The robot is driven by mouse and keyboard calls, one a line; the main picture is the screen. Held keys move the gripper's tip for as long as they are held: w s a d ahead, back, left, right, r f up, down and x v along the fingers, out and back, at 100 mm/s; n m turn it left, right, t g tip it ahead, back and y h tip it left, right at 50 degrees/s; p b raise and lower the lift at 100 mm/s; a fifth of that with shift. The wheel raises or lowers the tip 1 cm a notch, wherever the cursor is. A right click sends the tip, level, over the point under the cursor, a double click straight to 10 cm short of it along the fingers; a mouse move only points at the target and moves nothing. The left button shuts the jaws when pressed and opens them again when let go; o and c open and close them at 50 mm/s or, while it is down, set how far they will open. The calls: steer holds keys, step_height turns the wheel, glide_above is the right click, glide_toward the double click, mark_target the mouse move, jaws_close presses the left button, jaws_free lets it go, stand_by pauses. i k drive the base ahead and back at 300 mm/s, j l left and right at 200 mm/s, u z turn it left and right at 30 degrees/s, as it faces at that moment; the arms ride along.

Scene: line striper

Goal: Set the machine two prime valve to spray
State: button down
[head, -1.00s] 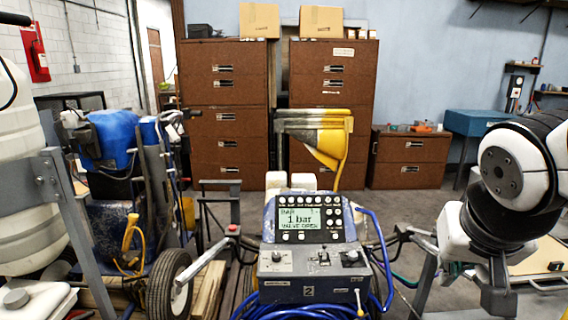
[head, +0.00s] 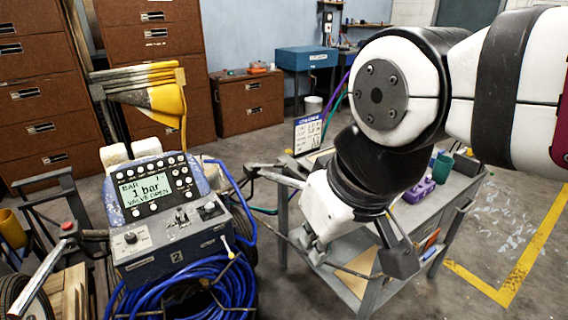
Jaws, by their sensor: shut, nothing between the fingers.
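Machine two (head: 175,250) stands at the lower left of the head view, a dark control box marked "2". Its display (head: 148,190) reads "1 bar" and "VALVE OPEN". Below the display are knobs and switches. My gripper (head: 352,268) hangs to the right of the machine, in front of a grey cart, well apart from the lever. Its fingers are partly hidden and hold nothing visible.
A grey cart (head: 465,185) with a purple item (head: 418,189) and a green cup (head: 442,167) stands behind my gripper. Coiled blue hose (head: 190,295) lies around the machine's front. Brown cabinets (head: 250,105) stand behind. Open floor lies at the right, with yellow lines.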

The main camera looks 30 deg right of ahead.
mark_target(426, 256)
steer(key=z, duration=1.5)
steer(key=l+u, duration=0.2)
steer(key=l, duration=0.25)
steer(key=i, duration=0.5)
steer(key=k+l+u, duration=0.15)
steer(key=l, duration=0.15)
steer(key=k+l+u, duration=0.15)
steer(key=l, duration=0.1)
